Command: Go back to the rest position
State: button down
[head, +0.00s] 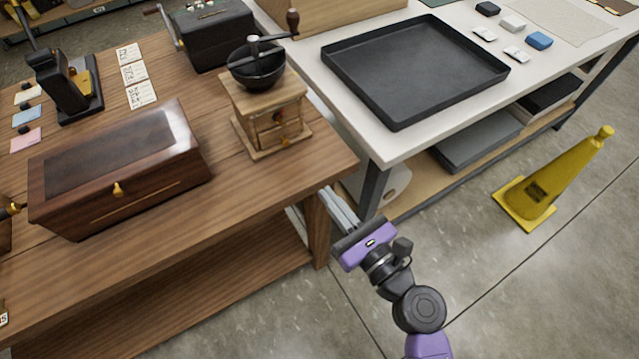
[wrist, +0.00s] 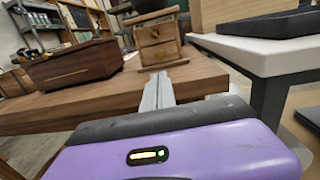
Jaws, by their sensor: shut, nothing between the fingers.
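My gripper (head: 331,203) is in front of the right end of the wooden table (head: 240,205), over the gap by the white table. In the wrist view its fingers (wrist: 158,92) are together with nothing between them, pointing toward the wooden table's edge. My arm reaches in from the lower right of the head view. The wooden coffee grinder (head: 268,110) stands near the table's corner beyond the gripper; it also shows in the wrist view (wrist: 158,40). The gripper appears apart from it. A dark wooden box (head: 120,170) with a closed lid sits to the left.
The white table (head: 395,148) holds a black tray (head: 415,65) and several small blocks (head: 538,41). A yellow cone (head: 555,180) stands on the floor at the right. A dark case (head: 215,35) and paper cards (head: 134,75) are on the wooden table. Floor at the lower right is clear.

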jog(key=shift+s+d, duration=0.3)
jog(key=shift+s, duration=0.05)
jog(key=s+d+n+t+h, duration=0.2)
jog(key=s+d+n+h, duration=0.6)
jog(key=d+n, duration=0.65)
jog(key=s+d+r+n+g+h, duration=0.1)
jog(key=s+d+r+n, duration=0.1)
jog(key=s+n, duration=0.5)
jog(key=s+d+r+n+h, duration=0.2)
jog(key=s+n, duration=0.5)
jog(key=s, duration=0.7)
jog(key=shift+d+r+g, duration=0.3)
jog(key=shift+d+g, duration=0.1)
